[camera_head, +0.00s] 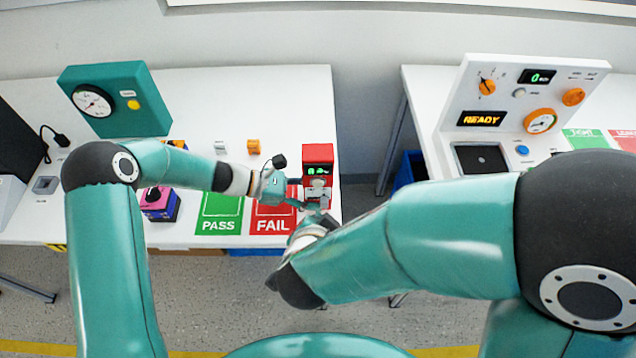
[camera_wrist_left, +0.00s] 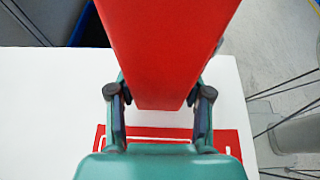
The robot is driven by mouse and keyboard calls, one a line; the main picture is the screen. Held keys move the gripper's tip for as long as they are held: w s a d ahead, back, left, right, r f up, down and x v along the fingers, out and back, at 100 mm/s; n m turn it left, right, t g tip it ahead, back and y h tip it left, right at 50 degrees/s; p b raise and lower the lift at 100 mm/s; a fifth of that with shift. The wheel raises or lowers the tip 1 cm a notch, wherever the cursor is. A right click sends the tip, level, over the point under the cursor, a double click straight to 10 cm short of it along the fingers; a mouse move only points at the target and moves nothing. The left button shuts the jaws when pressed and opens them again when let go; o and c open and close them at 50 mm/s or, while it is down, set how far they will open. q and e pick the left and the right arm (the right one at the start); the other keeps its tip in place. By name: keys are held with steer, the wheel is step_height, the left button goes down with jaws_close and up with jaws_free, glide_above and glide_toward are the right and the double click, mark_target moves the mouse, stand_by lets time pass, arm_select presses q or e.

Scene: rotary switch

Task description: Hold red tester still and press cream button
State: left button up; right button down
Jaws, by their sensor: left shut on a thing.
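The red tester (camera_head: 317,153) stands upright near the right end of the left white table, with a lit green display and a pale knob or button area on its front. My left gripper (camera_head: 302,190) is shut on the tester's sides, low down. In the left wrist view the red tester (camera_wrist_left: 165,50) fills the space between the two fingers of my left gripper (camera_wrist_left: 160,98). My right arm reaches in from the right, and its end is close in front of the tester. Its fingers are too small and covered to read. I cannot make out a cream button clearly.
A green PASS mat (camera_head: 220,213) and a red FAIL mat (camera_head: 272,222) lie left of the tester. A purple box (camera_head: 160,203) and a teal gauge panel (camera_head: 117,100) stand further left. A white control panel (camera_head: 530,95) stands on the right table, across a gap.

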arm_select(q)
steer(key=o, duration=1.3)
steer(key=shift+a, duration=0.1)
